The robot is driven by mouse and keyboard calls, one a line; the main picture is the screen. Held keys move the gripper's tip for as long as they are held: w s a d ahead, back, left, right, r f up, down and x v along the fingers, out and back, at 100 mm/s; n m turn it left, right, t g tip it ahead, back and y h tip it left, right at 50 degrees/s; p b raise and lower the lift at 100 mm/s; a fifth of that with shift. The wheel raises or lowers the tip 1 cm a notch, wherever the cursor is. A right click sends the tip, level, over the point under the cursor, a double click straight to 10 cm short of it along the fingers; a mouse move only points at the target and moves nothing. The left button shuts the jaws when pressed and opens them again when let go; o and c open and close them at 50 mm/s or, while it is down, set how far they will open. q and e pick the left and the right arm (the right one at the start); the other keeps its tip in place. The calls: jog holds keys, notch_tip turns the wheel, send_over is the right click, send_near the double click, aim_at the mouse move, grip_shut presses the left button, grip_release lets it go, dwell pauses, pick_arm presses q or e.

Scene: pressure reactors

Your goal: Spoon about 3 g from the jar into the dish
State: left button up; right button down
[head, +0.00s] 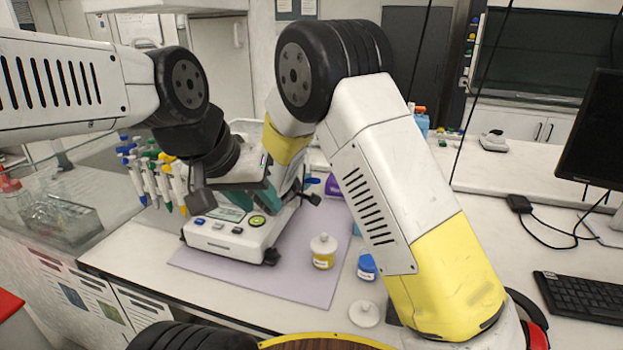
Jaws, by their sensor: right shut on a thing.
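The balance (228,238) stands on a lilac mat, its pan area mostly covered by my grippers. I cannot make out a dish or a spoon. An open blue jar (367,266) stands right of the mat, and a white lid (364,313) lies on the bench in front of it. A yellow jar (323,252) with its white lid on stands on the mat. My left gripper (236,197) is above the balance, its fingers apart. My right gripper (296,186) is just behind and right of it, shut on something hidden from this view.
Several pipettes (160,180) hang in a rack left of the balance. A purple container (333,186) stands behind the mat, partly covered by my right arm. A keyboard (585,297) and a monitor (598,135) are at the right. The bench between jars and keyboard is partly blocked by my arm.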

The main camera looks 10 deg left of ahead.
jog(key=g, duration=0.3)
jog(key=w+g+y, duration=0.1)
jog(key=g, duration=0.2)
jog(key=r+g, duration=0.1)
jog(key=g, duration=0.2)
jog(key=shift+w+d+r+y, duration=0.1)
jog(key=shift+w+y, duration=0.25)
jog(key=shift+y, duration=0.05)
jog(key=g, duration=0.4)
jog(key=shift+w+y, duration=0.25)
jog(key=shift+y, duration=0.15)
jog(key=shift+s+d+r, duration=0.15)
jog(key=shift+d+r, duration=0.1)
jog(key=shift+d, duration=0.3)
jog(key=s+d+r, duration=0.2)
jog(key=s+d, duration=0.1)
jog(key=d, duration=1.3)
jog(key=shift+s+d, duration=0.15)
jog(key=shift+d, duration=0.15)
jog(key=shift+r, duration=0.1)
dwell(1.2)
